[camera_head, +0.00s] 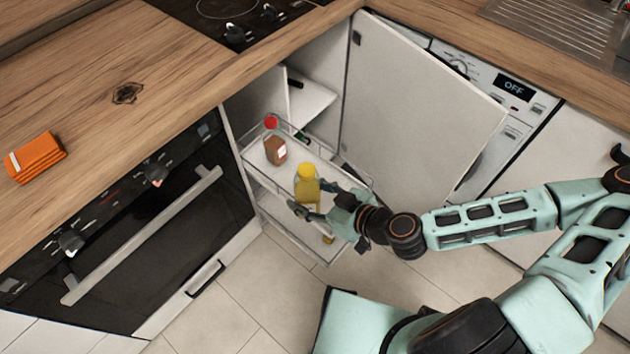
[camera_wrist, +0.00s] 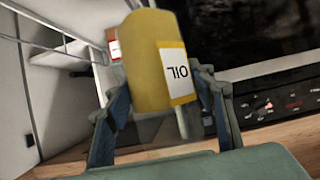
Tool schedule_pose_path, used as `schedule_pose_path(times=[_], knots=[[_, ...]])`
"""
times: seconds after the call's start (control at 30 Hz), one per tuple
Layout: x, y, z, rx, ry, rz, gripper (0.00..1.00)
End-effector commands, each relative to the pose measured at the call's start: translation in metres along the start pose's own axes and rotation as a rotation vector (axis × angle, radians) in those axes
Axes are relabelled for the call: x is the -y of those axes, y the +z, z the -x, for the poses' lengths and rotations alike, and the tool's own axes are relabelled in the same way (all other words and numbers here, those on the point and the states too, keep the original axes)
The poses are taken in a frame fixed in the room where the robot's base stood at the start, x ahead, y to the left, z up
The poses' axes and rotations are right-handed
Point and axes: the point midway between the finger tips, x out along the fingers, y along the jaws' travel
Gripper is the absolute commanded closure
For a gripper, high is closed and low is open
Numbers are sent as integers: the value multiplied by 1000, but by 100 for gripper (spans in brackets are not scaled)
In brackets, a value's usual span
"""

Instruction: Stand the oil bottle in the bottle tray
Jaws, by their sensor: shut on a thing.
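The oil bottle (camera_head: 307,188) is yellow with a yellow cap and appears upright in the head view. My gripper (camera_head: 308,203) is shut on it, with a finger on either side. In the wrist view the bottle (camera_wrist: 150,62) fills the space between my gripper's fingers (camera_wrist: 165,105), and its white OIL label reads upside down. The bottle tray (camera_head: 262,176) is the upper level of a pulled-out wire-railed rack. The bottle overlaps the tray's near side in the head view; I cannot tell whether its base touches the tray floor.
A brown item with a white label (camera_head: 276,151) stands on the tray, with a red round top (camera_head: 271,122) behind it. An open cabinet door (camera_head: 415,110) stands to the right. The oven (camera_head: 140,220) is at left. An orange folded cloth (camera_head: 35,150) lies on the worktop.

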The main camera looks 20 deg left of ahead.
Motion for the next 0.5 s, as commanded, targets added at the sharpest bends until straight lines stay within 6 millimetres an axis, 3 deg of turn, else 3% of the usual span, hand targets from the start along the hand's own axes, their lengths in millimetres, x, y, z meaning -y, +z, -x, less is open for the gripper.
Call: schedule_pose_path(times=[0.5], knots=[[-38,14,-24,-2,4,5,94]])
